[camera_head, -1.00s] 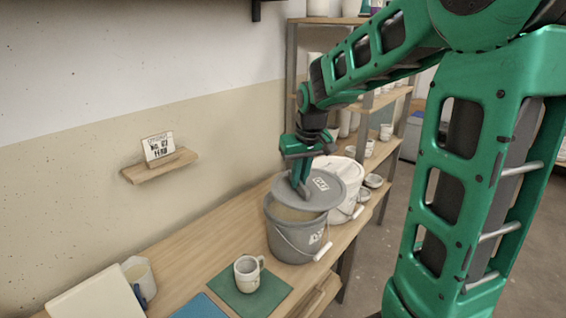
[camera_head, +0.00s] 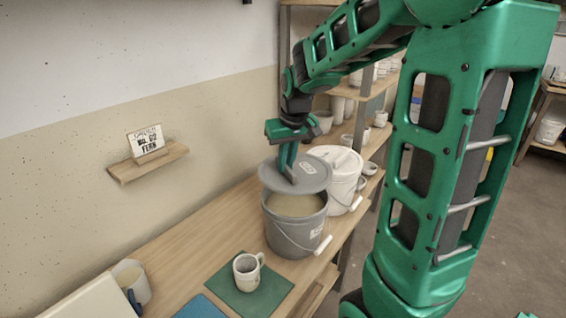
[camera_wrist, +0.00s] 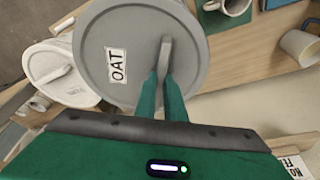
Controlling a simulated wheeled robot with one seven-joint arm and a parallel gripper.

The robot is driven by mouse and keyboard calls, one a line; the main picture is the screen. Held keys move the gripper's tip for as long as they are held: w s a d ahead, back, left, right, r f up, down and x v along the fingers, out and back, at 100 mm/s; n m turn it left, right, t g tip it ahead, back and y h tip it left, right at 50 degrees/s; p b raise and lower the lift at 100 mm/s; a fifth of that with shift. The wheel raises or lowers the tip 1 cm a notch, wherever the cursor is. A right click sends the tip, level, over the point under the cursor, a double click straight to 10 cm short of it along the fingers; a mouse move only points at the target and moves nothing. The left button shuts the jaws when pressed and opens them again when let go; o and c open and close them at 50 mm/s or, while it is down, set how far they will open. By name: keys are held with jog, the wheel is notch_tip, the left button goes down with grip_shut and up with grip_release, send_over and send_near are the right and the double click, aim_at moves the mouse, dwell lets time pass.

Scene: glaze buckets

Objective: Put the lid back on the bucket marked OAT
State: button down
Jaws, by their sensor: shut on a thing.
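A grey round lid (camera_head: 308,174) is held above the back part of the open grey bucket (camera_head: 292,234). It also shows in the wrist view (camera_wrist: 135,78), with a label reading OAT. My gripper (camera_head: 290,176) is shut on the lid's handle (camera_wrist: 165,52). The lid sits off-centre toward the rear of the bucket, so pale contents (camera_head: 293,206) show in front. Whether the lid touches the back rim I cannot tell. The bucket stands upright on the bench, its wire handle hanging at the front. Its front label is too small to read.
A white lidded bucket (camera_head: 346,178) stands close behind to the right. A mug (camera_head: 247,275) stands on a green mat (camera_head: 262,298) in front. A wall shelf (camera_head: 150,163) holds a sign. Shelves with pots (camera_head: 368,95) stand behind. The bench left of the bucket is clear.

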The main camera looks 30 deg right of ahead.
aim_at(286, 179)
jog(key=shift+f, duration=2.9)
jog(key=shift+s+f, duration=0.1)
jog(key=shift+f, duration=0.7)
dwell(0.5)
jog(key=c, duration=1.8)
grip_release()
jog(key=shift+o, duration=0.8)
jog(key=o, duration=0.4)
jog(key=shift+c, duration=0.2)
jog(key=shift+r, duration=0.1)
jog(key=shift+r, duration=3.4)
